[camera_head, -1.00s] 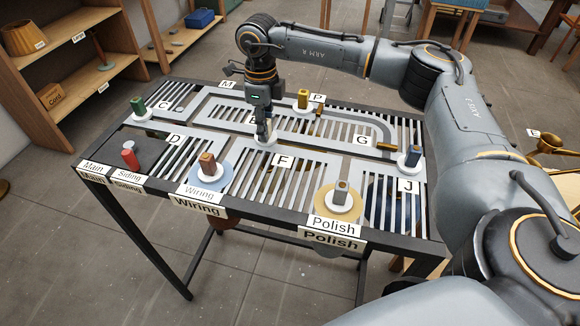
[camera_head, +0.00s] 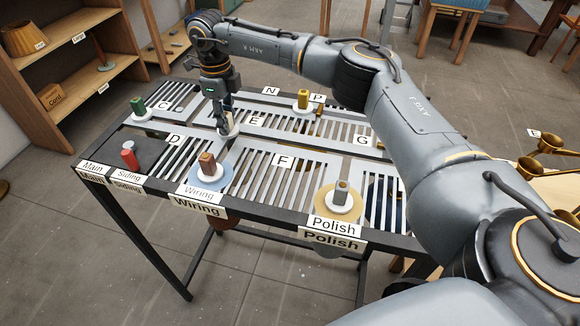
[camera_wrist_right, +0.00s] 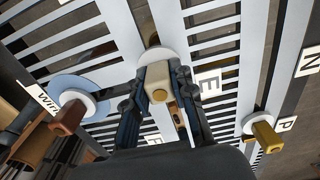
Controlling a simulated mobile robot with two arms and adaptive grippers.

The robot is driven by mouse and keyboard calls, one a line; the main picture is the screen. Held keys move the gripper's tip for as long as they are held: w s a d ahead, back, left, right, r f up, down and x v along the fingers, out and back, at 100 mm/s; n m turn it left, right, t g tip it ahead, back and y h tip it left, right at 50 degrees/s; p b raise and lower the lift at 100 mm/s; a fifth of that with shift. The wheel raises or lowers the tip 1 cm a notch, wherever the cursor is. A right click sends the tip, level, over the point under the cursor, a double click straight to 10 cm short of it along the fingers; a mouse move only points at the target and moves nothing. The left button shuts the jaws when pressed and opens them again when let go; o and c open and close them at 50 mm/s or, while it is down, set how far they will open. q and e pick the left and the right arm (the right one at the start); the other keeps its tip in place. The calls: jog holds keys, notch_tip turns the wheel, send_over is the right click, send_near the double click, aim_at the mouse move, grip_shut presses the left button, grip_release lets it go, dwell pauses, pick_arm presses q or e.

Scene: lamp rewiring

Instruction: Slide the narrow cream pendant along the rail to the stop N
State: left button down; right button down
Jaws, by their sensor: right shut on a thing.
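My right gripper (camera_head: 226,128) is over the left middle of the slotted rail table, pointing down. In the right wrist view its fingers (camera_wrist_right: 160,100) are shut on a cream block-shaped knob (camera_wrist_right: 158,82) that stands on a white disc (camera_wrist_right: 152,55). In the head view the fingers mostly hide the knob. The shade below the table cannot be made out. The stop label N (camera_head: 271,91) is at the back of the table, to the right of and beyond my gripper. It also shows at the right edge of the wrist view (camera_wrist_right: 311,62). My left gripper is not in view.
A brown knob (camera_head: 208,166) stands at Wiring, just in front of my gripper. A yellow knob (camera_head: 303,99) is near P, close to N. Green (camera_head: 138,106), red (camera_head: 129,156) and grey (camera_head: 341,193) knobs stand elsewhere. Label E (camera_head: 257,122) lies right of my gripper.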

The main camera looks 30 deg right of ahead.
jog(key=w+a, duration=0.4)
jog(key=shift+w, duration=0.3)
dwell(0.4)
